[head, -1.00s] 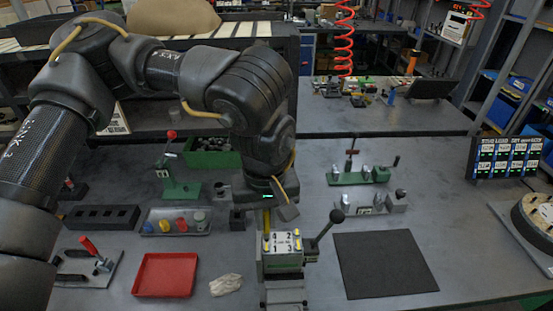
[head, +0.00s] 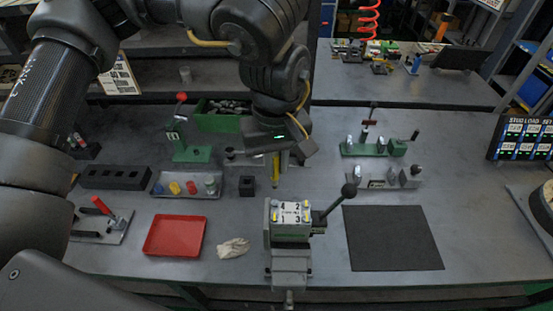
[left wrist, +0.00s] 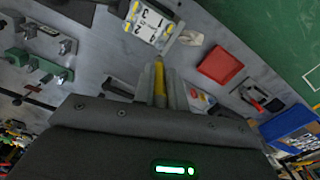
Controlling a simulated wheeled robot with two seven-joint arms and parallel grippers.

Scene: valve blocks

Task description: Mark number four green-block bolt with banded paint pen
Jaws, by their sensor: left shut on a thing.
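The valve block (head: 290,212) stands in a grey vise-like fixture (head: 291,262) at front centre. Its white top plate carries the numbers 4, 2, 1 and 3, with small yellowish bolts near the corners; number 4 is at the far left. Whether a paint mark is on that bolt is too small to tell. My left gripper (head: 277,152) is shut on a yellow paint pen (head: 275,172), held tip down behind the block and apart from it. In the left wrist view the pen (left wrist: 159,78) sits between the fingers, and the numbered block (left wrist: 148,22) is beyond. My right gripper is not in view.
A black-knobbed lever (head: 337,204) rises right of the block. A red tray (head: 175,235), a crumpled white cloth (head: 233,248) and a tray with coloured caps (head: 160,186) lie left. A small black holder (head: 247,186) stands near the pen. A dark mat (head: 393,238) lies clear at right.

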